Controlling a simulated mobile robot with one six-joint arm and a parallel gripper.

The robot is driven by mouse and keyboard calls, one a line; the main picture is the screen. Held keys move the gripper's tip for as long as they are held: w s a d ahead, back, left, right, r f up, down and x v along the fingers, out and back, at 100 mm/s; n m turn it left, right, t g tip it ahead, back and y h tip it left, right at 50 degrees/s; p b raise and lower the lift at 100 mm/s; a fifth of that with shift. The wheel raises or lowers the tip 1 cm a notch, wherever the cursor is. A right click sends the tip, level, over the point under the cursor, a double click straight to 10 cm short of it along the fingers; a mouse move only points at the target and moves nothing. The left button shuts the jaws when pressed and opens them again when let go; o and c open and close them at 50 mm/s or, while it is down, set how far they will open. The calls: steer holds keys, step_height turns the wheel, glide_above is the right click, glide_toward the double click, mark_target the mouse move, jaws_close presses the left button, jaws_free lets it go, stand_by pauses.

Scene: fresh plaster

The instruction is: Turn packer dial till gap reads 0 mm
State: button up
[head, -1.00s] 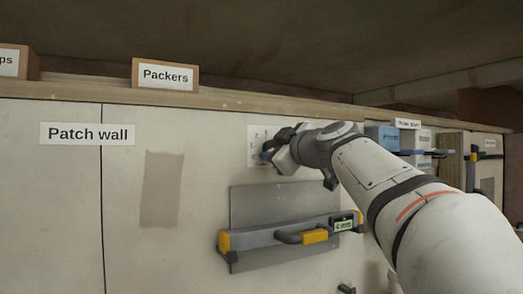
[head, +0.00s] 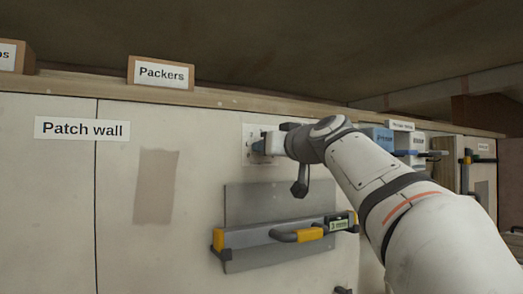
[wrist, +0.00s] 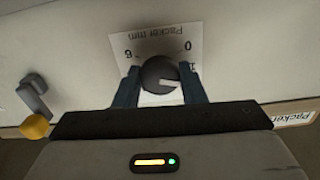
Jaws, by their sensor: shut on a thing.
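The packer dial (wrist: 155,72) is a dark round knob on a white scale plate (wrist: 150,42) marked "Packer mm", upside down in the wrist view. A 6 shows at left, a 0 at upper right and a 1 just below it. The dial's white mark points right and slightly down, below the 1. My gripper (wrist: 160,77) is shut on the dial, one blue finger each side. In the head view my gripper (head: 262,146) covers the dial. A grey straightedge bar (head: 275,236) with a small green display (head: 340,224) lies across a grey patch (head: 250,200); its digit is too small to read surely.
A "Packers" box (head: 160,73) stands on the wooden ledge (head: 225,99) above. The wall panel (head: 60,200) is clear at left, apart from the "Patch wall" label (head: 82,128) and a brownish patch (head: 156,187). Blue and white boxes (head: 378,138) stand right, behind my arm.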

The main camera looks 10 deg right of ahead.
steer(key=m+p, duration=0.6)
steer(key=m, duration=1.6)
stand_by(0.6)
steer(key=o, duration=1)
steer(key=v, duration=0.7)
steer(key=shift+s, duration=0.35)
